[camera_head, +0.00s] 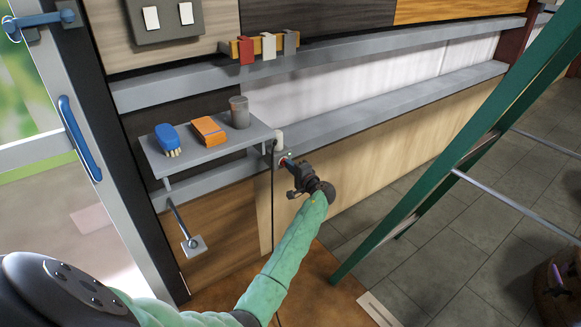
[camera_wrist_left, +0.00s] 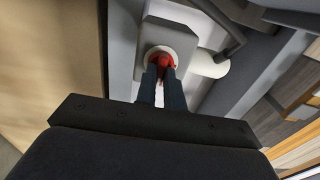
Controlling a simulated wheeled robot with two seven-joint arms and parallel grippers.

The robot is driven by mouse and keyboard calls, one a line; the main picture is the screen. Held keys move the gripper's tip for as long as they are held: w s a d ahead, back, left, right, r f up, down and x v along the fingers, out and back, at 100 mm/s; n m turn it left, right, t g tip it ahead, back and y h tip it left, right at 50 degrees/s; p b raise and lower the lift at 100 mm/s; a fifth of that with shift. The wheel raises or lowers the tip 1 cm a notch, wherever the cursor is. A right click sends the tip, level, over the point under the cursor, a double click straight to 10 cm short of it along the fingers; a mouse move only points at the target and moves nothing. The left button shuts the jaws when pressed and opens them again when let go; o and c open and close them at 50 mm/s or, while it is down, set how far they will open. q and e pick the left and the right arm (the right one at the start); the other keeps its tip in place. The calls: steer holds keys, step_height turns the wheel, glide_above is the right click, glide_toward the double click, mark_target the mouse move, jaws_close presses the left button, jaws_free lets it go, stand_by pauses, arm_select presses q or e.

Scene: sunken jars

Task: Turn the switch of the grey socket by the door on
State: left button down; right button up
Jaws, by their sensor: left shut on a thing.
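The grey socket (camera_wrist_left: 180,36) is a rounded block in the left wrist view, with a red switch (camera_wrist_left: 164,59) set in a pale round surround. My left gripper (camera_wrist_left: 161,76) is shut on the red switch, its two dark fingertips at either side of it. In the head view my left gripper (camera_head: 286,163) is at the wall rail's edge, just right of the small shelf; the socket is mostly hidden there. A white cylindrical piece (camera_wrist_left: 207,65) sits beside the socket. I cannot read the switch's on or off position. My right gripper is not in view.
A small grey shelf (camera_head: 181,157) left of the gripper holds a blue brush (camera_head: 167,138), an orange box (camera_head: 208,131) and a grey cup (camera_head: 239,112). The door (camera_head: 75,125) with a blue handle is at left. A green ladder-like frame (camera_head: 470,125) stands at right.

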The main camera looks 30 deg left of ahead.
arm_select(q)
steer(key=c, duration=1.5)
jaws_free()
steer(key=shift+w, duration=0.1)
steer(key=shift+d, duration=0.15)
steer(key=b+v, duration=0.1)
steer(key=v, duration=0.6)
steer(key=shift+s+d, duration=0.2)
steer(key=shift+d, duration=0.05)
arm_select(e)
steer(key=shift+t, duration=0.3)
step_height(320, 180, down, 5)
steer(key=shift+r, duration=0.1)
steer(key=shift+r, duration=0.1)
